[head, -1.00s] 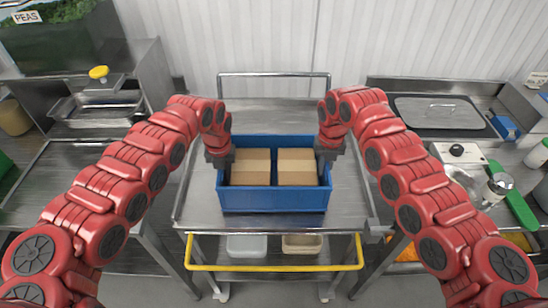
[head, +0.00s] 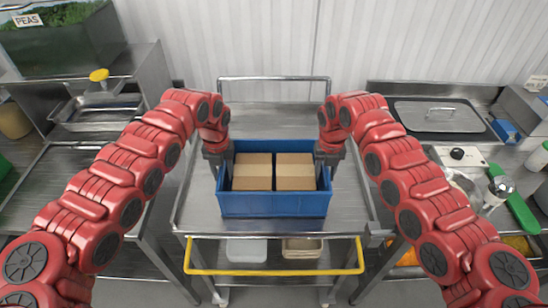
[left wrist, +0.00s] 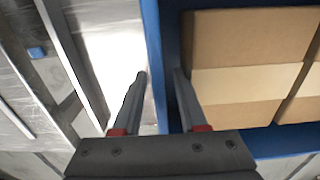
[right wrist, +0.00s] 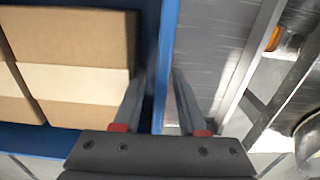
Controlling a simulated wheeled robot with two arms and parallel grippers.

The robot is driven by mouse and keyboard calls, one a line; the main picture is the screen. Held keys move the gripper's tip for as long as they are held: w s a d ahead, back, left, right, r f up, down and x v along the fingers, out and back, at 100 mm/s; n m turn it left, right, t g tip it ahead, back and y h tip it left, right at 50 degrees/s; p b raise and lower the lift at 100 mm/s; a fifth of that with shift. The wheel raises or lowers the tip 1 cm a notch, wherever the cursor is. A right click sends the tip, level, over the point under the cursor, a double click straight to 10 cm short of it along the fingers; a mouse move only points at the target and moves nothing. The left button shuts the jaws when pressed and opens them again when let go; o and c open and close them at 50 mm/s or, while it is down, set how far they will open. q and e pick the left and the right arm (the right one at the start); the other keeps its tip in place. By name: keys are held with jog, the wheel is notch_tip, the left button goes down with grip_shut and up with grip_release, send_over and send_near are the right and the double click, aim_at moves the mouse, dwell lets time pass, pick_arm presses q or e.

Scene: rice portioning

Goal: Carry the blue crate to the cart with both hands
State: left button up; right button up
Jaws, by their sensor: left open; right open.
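The blue crate (head: 274,205) rests on the top of the metal cart (head: 195,205), with cardboard boxes (head: 252,171) inside it. My left gripper (head: 222,170) is at the crate's left wall. In the left wrist view its open fingers (left wrist: 160,85) stand on either side of the blue wall (left wrist: 153,45). My right gripper (head: 327,168) is at the crate's right wall. In the right wrist view its open fingers (right wrist: 157,85) also straddle the blue wall (right wrist: 168,40). Whether the fingers touch the walls is hard to tell.
The cart has a yellow front bar (head: 274,271) and a lower shelf with two containers (head: 246,249). Metal counters stand close on both sides, the right one with a lidded pan (head: 438,115). Cart top is bare around the crate.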

pick_arm(q)
notch_tip(320, 180, up, 4)
jog(key=shift+r, duration=0.25)
pick_arm(e)
jog(key=shift+r, duration=0.3)
notch_tip(320, 180, up, 11)
jog(key=shift+r, duration=0.2)
pick_arm(q)
jog(key=shift+r, duration=0.1)
